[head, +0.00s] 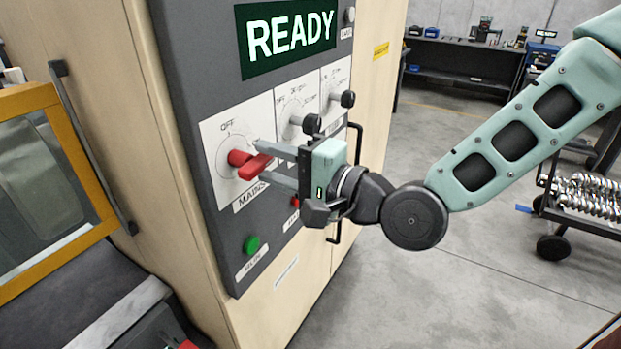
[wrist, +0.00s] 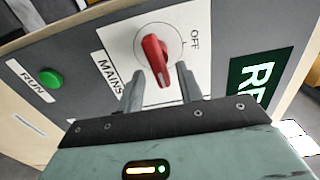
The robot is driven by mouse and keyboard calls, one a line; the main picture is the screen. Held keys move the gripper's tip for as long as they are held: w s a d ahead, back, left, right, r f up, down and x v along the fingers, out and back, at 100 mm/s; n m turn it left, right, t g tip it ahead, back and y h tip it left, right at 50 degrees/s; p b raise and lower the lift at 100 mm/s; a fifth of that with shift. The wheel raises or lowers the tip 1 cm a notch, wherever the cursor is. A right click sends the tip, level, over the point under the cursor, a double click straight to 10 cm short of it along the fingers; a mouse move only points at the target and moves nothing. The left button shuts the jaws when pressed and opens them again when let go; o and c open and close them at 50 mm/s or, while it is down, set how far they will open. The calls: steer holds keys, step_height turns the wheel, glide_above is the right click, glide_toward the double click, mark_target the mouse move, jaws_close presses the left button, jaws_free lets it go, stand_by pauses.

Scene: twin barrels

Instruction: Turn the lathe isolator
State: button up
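The lathe isolator is a red rotary handle (head: 249,164) on a white plate with "OFF" at the top and a "MAINS" label below. In the head view the handle points right and slightly down, away from the OFF mark. My gripper (head: 264,166) is level with it, fingers reaching toward the panel. In the wrist view the red handle (wrist: 156,60) lies between the two spread fingertips (wrist: 160,82), with visible gaps on both sides. The fingers look open and not touching the handle.
The dark panel carries a lit READY display (head: 290,36), two black-knobbed selectors (head: 311,124) close to the right of my gripper, and a green RUN button (head: 251,244) below. A yellow-framed window (head: 50,190) stands at left. The floor at right is open, with a cart (head: 585,205).

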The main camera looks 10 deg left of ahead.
steer(key=b+v, duration=0.2)
steer(key=v, duration=0.8)
steer(key=shift+f, duration=0.1)
steer(key=shift+f, duration=0.1)
steer(key=s+d+f+n+g+h+b, duration=0.3)
steer(key=f+n+h, duration=0.5)
steer(key=f, duration=0.6)
steer(key=s+d+r+n+g+h, duration=0.1)
steer(key=s+d+n+g+h, duration=0.2)
steer(key=s+d+h, duration=0.5)
steer(key=s+d+n, duration=0.1)
steer(key=s+d, duration=0.2)
steer(key=d, duration=0.2)
steer(key=shift+d+r+g, duration=0.2)
steer(key=shift+r+g, duration=0.05)
steer(key=shift+g, duration=0.15)
